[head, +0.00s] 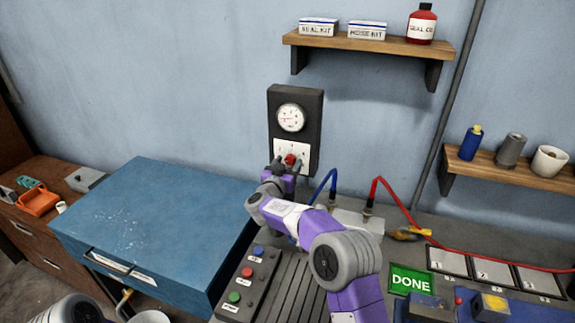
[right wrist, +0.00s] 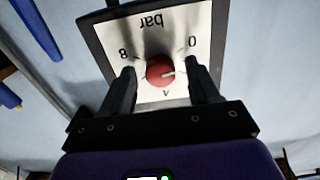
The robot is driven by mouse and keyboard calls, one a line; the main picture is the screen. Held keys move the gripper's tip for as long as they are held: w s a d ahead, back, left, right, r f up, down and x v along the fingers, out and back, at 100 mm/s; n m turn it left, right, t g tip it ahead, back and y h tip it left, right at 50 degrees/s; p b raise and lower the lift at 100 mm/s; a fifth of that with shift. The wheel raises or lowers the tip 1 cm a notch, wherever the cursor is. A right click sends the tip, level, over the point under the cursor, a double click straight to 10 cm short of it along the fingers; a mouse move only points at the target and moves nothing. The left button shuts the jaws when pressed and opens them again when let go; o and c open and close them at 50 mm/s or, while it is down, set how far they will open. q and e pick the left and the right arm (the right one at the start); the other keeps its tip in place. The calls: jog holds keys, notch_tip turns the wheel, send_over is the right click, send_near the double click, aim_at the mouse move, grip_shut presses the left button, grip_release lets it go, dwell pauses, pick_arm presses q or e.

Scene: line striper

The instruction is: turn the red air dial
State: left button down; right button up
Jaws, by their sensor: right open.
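The red air dial (head: 290,159) is a small round knob on the white scale plate of a dark wall panel (head: 314,104), below a round gauge (head: 291,118). My right gripper (head: 286,164) is at the dial, its fingers open on either side. In the right wrist view the red dial (right wrist: 160,70) sits between the two dark fingertips of my right gripper (right wrist: 159,75), with small gaps showing. The plate reads "bar", 8, 4 and 0, upside down. The dial's white mark points right, on the 0 side. My left gripper is not in view.
A blue cabinet (head: 150,215) stands at left. A bench with a button box (head: 245,285), blue hose (head: 325,187), red hose (head: 395,197) and green DONE pad (head: 411,281) lies below and right. Wooden shelves (head: 375,43) hang above and at right (head: 490,168).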

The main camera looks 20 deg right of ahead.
jog(key=c, duration=1)
jog(key=shift+c, duration=0.2)
jog(key=shift+m, duration=0.3)
jog(key=m+b, duration=0.2)
jog(key=m, duration=0.1)
jog(key=shift+f+m, duration=0.15)
jog(key=shift+m, duration=0.25)
jog(key=m+b, duration=0.3)
jog(key=m, duration=0.2)
jog(key=shift+a, duration=0.1)
jog(key=m+b, duration=0.3)
jog(key=m, duration=0.2)
jog(key=shift+m+b, duration=1.6)
jog(key=shift+m, duration=0.9)
jog(key=shift+r, duration=0.2)
